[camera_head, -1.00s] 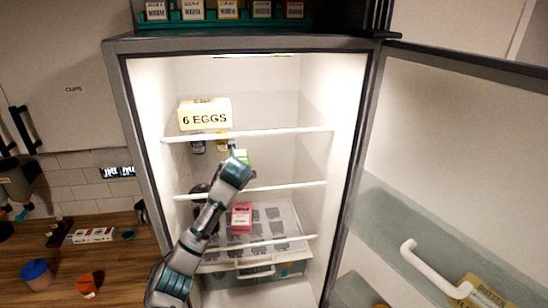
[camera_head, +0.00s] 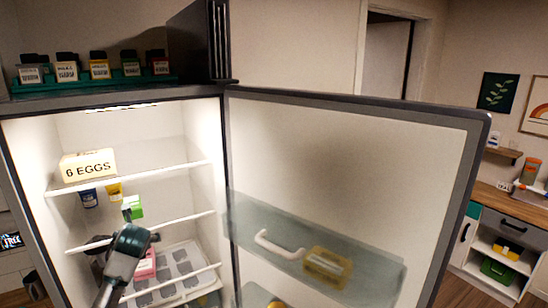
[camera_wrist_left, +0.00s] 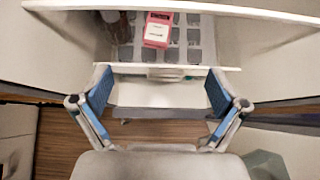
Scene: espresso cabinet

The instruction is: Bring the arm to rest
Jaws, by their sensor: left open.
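My left arm reaches up into the open, lit fridge at the lower left of the head view. In the left wrist view my left gripper (camera_wrist_left: 160,92) is open, with blue-padded fingers wide apart and nothing between them. Beyond the fingertips are a white shelf edge and a tray holding a pink-red box (camera_wrist_left: 157,30). This box also shows in the head view (camera_head: 145,265), partly hidden by my arm. My right gripper is in no view.
The egg box (camera_head: 88,165) is on the upper shelf (camera_head: 150,177). A green box (camera_head: 134,206) is just above my arm. The fridge door (camera_head: 350,180) stands open at right, with a white handle (camera_head: 280,245) and a yellow pack (camera_head: 327,267). A cabinet (camera_head: 500,250) stands farther right.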

